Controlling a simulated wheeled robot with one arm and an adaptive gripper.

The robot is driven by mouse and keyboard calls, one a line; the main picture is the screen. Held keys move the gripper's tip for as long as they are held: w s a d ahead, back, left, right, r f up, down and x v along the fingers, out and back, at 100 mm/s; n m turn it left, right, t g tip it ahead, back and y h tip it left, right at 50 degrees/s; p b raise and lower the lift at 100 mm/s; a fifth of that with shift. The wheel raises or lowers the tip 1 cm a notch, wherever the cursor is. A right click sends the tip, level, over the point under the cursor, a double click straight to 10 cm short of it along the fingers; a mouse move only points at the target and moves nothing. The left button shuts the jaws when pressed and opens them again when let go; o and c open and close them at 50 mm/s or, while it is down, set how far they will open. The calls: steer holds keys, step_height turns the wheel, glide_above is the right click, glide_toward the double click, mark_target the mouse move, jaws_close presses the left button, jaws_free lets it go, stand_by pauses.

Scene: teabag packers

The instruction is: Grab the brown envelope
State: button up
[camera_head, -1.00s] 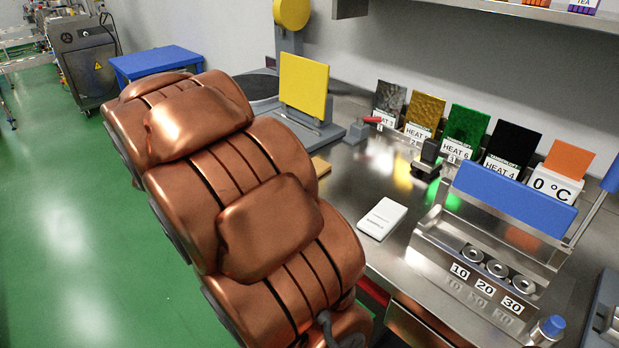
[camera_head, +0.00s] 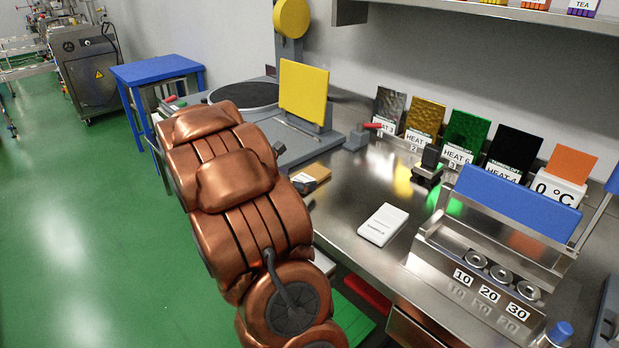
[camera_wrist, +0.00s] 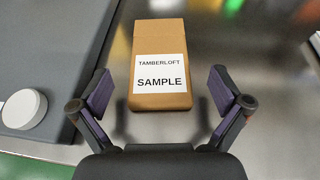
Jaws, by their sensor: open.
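The brown envelope (camera_wrist: 160,100) lies flat on the steel table, with a white label reading "TAMBERLOFT SAMPLE". In the wrist view it sits between and ahead of my gripper's fingers. My gripper (camera_wrist: 161,95) is open, with one finger on each side of the envelope's near part and a gap to each side. The head view shows the envelope (camera_head: 318,172) partly, just right of my arm, which hides some of it.
A grey device with a yellow plate (camera_head: 304,92) stands behind the envelope; its base (camera_wrist: 50,60) lies to the left in the wrist view. A white packet (camera_head: 383,225) lies to the right. A steel sealer with a blue bar (camera_head: 515,200) stands further right. Open table lies between.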

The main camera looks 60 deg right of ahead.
mark_target(310, 175)
steer(key=shift+x, duration=1.7)
steer(key=shift+r, duration=0.1)
steer(key=c, duration=1)
steer(key=shift+r, duration=0.15)
